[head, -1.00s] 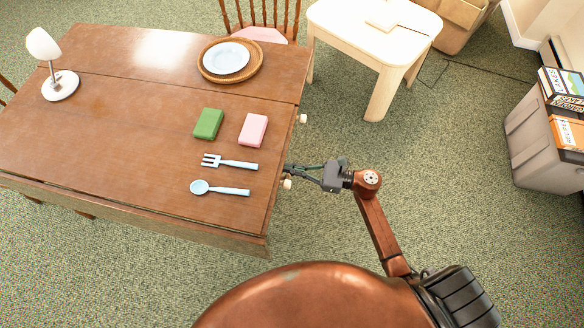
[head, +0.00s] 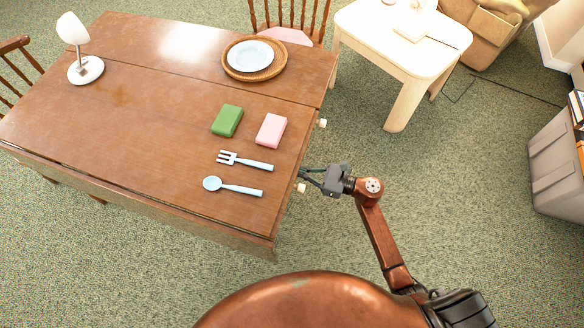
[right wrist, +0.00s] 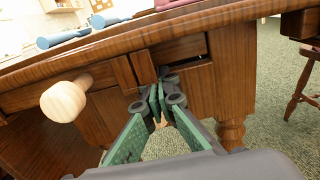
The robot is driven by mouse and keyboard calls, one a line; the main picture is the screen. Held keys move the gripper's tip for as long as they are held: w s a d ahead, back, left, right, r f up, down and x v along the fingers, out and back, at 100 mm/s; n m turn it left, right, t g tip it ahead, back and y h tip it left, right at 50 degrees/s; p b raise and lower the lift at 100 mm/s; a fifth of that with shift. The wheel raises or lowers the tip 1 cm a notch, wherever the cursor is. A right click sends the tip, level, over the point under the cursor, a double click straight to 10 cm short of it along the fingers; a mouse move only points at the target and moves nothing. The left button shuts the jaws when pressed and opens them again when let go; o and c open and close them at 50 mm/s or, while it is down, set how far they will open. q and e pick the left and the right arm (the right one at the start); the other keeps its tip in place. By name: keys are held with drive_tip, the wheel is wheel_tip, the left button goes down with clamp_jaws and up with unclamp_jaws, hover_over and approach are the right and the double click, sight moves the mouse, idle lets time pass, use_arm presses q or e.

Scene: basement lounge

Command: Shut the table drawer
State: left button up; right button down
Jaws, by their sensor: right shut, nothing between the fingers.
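The brown wooden table (head: 150,110) has round pale knobs on its right end, a near one (head: 301,187) and a far one (head: 321,123). In the right wrist view a knob (right wrist: 64,100) stands out from the drawer front (right wrist: 98,76) at left, under the tabletop edge. That front looks close to flush with the frame; I cannot tell how far it stands out. My right gripper (head: 306,172) is shut and empty at the table's right end, beside the near knob. Its fingertips (right wrist: 160,95) are close to the wood right of the drawer; contact is unclear. My left gripper is out of view.
On the table are a spoon (head: 232,187), fork (head: 245,162), green block (head: 227,120), pink block (head: 271,130), plate (head: 250,55) on a woven mat and lamp (head: 84,70). A white side table (head: 385,45) stands behind.

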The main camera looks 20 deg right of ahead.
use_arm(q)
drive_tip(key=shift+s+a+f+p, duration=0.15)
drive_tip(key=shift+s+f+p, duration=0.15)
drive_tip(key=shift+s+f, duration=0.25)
use_arm(e)
drive_tip(key=v, duration=1.4)
